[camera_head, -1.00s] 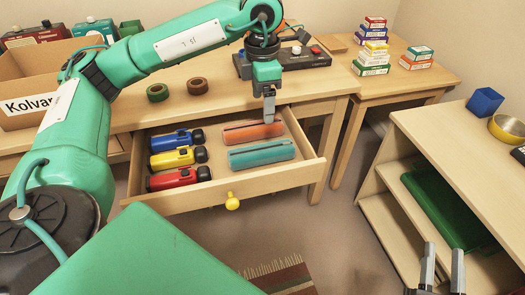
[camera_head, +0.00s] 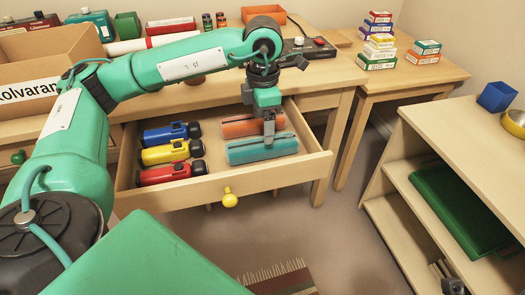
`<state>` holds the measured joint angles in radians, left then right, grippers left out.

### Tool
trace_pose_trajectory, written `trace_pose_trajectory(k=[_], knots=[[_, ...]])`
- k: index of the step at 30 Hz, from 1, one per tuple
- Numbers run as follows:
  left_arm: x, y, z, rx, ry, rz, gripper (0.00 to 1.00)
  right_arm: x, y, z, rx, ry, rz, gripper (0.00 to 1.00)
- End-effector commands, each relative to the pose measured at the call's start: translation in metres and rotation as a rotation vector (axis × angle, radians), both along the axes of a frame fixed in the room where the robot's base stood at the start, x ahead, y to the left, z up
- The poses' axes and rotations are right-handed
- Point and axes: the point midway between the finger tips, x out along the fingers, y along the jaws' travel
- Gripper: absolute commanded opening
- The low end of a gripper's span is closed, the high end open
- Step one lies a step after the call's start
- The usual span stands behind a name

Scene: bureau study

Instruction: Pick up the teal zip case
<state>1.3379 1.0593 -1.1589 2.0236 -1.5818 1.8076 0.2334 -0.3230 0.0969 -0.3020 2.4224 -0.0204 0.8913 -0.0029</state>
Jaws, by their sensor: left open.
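The teal zip case (camera_head: 250,152) lies in the open drawer (camera_head: 262,180), in its front right part. An orange zip case (camera_head: 236,128) lies just behind it. My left gripper (camera_head: 268,138) points down over the teal case, its fingers in front of the orange case and reaching the teal case's upper edge. It is open; whether it touches the case I cannot tell. A small part of my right gripper (camera_head: 450,284) shows at the lower right edge; its jaws are not clear.
Blue (camera_head: 168,133), yellow (camera_head: 166,153) and red (camera_head: 166,174) flashlights lie in the drawer's left part. The drawer's front wall has a yellow knob (camera_head: 230,199).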

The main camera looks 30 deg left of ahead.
Motion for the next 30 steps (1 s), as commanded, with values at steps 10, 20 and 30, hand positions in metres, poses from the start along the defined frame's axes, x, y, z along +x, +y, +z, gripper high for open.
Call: trace_pose_trajectory(k=[10, 20, 30], knots=[[0.000, 0.000, -0.031, 0.000, -0.001, 0.000, 0.78, 0.000, 0.000, 0.001, 0.002, -0.023, 0.000, 0.36], [0.001, 0.002, -0.076, 0.000, 0.000, 0.000, 0.78, 0.000, 0.000, 0.002, 0.002, -0.066, 0.002, 0.36], [0.001, 0.002, -0.078, 0.000, -0.001, 0.000, 0.62, -0.003, -0.001, 0.012, 0.017, -0.095, -0.001, 0.36]])
